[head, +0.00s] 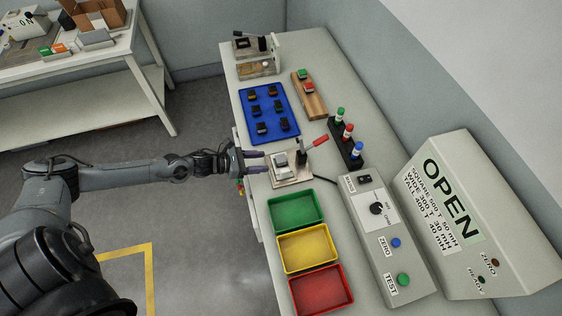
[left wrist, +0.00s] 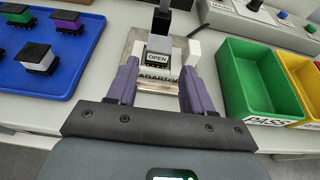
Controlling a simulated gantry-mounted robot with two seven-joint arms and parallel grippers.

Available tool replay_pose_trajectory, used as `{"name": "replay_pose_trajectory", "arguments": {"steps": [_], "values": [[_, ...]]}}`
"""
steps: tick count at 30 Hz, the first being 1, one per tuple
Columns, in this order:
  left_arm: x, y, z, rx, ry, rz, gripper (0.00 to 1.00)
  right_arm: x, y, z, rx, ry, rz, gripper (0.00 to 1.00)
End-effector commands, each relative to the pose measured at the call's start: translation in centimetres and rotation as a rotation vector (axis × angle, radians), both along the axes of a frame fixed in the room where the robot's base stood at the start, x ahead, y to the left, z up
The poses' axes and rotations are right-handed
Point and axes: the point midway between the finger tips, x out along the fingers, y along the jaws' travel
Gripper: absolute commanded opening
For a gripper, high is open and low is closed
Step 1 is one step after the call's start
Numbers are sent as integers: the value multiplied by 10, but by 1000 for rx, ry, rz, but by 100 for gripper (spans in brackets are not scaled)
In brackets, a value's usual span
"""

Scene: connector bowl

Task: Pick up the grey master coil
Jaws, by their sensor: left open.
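A grey block-like part (head: 281,159), which looks like the grey master coil, sits in the metal adaptor fixture (head: 292,181) near the table's left edge. In the left wrist view its top plate reads OPEN (left wrist: 157,58), and its dark lower part stands behind the ADAPTOR label. My left gripper (head: 264,161) is open at the fixture's left side, with its purple fingers pointing at the part. In the left wrist view the fingers (left wrist: 160,82) are apart on either side of the fixture's front, with nothing clearly held. My right gripper is not in view.
A red-handled lever (head: 314,143) rises at the fixture's right. A blue tray (head: 254,96) with several dark coils lies behind. Green (head: 295,228), yellow (head: 307,268) and red (head: 320,308) bins stand in front. A wooden rack (head: 316,106) holds green and red parts. A tester (head: 378,230) stands right.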

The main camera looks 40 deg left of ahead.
Motion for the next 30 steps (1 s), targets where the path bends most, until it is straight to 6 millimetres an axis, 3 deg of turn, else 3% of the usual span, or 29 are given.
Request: {"name": "replay_pose_trajectory", "arguments": {"steps": [10,21,30], "values": [[19,-12,-6,-2,-1,0,51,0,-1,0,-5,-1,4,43],[54,-32,-18,-2,-1,0,51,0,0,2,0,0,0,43],[56,-34,-20,-1,0,-2,51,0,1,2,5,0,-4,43]]}}
